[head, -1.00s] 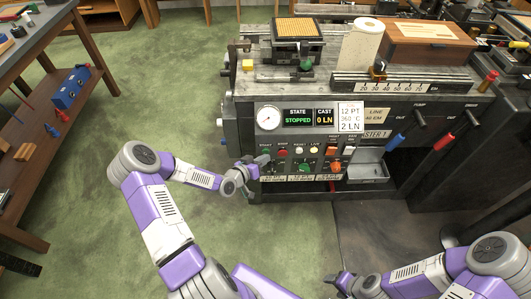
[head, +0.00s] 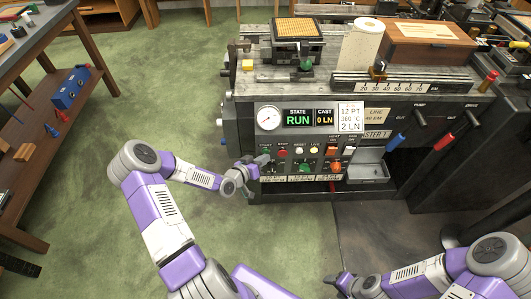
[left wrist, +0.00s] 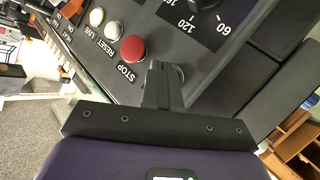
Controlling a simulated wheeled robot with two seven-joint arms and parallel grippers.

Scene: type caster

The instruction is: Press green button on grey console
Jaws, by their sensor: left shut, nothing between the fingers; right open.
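The grey console (head: 308,136) stands ahead, with a row of labelled buttons on its front. My left gripper (head: 262,161) is shut and empty, with its fingertips at the START end of the row. In the left wrist view, the left fingertips (left wrist: 163,82) meet the panel next to the red STOP button (left wrist: 133,48). They cover the green button, of which at most a grey rim shows beside them. The state display (head: 298,118) reads RUN in green. My right gripper (head: 337,280) is open, low in the head view and away from the console.
White RESET and LIVE buttons (left wrist: 112,30) lie beyond STOP. A green knob (head: 304,168) and an orange knob (head: 336,167) sit lower on the panel. A metal tray (head: 367,173) is to the right. A workbench (head: 98,55) stands at left, with open green floor between.

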